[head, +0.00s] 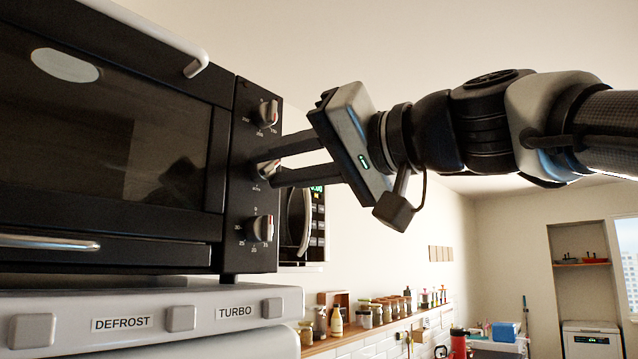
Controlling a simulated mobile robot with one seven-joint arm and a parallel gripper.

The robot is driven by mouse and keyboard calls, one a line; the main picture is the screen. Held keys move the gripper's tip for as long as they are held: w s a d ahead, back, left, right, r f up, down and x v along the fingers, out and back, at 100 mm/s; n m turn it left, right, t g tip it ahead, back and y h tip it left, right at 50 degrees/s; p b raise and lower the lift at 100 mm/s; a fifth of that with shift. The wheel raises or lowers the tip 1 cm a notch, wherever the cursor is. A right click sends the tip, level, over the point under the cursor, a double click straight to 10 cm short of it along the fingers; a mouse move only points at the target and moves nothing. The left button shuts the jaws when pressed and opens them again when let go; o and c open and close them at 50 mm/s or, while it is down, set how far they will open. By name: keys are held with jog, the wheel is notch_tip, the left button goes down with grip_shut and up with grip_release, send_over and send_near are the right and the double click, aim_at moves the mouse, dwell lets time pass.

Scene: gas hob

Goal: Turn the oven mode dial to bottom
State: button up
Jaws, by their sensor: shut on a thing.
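The oven (120,150) fills the left of the head view, with a dark control panel (243,190) on its right side. Three dials sit in a column on this panel. The upper dial (268,113) and the lower dial (261,229) are clear of my gripper. My gripper (268,171) reaches in from the right with its two dark fingers on either side of the middle dial (266,168), and it is shut on it. The fingers hide most of that dial and its markings, so its setting cannot be read.
Below the oven is a white unit with buttons labelled DEFROST (123,323) and TURBO (236,313). A microwave (303,222) is behind the panel. A shelf with several jars (370,313) runs along the back wall. The air right of the panel is free below my arm.

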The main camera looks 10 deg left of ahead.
jog(key=m, duration=0.7)
jog(key=shift+m+t+p, duration=0.3)
jog(key=shift+m+p, duration=0.05)
jog(key=shift+m, duration=0.05)
jog(key=m+p, duration=0.1)
jog(key=m, duration=0.2)
jog(key=shift+m, duration=0.4)
jog(key=shift+s+m+t+p, duration=0.1)
jog(key=shift+m+t+p, duration=0.4)
jog(key=shift+m, duration=1.1)
jog(key=o, duration=1)
jog(key=shift+o, duration=0.2)
jog(key=r+b+v, duration=0.1)
jog(key=b+v, duration=0.1)
jog(key=v, duration=1.5)
jog(key=shift+d+f, duration=0.15)
jog(key=shift+d, duration=0.1)
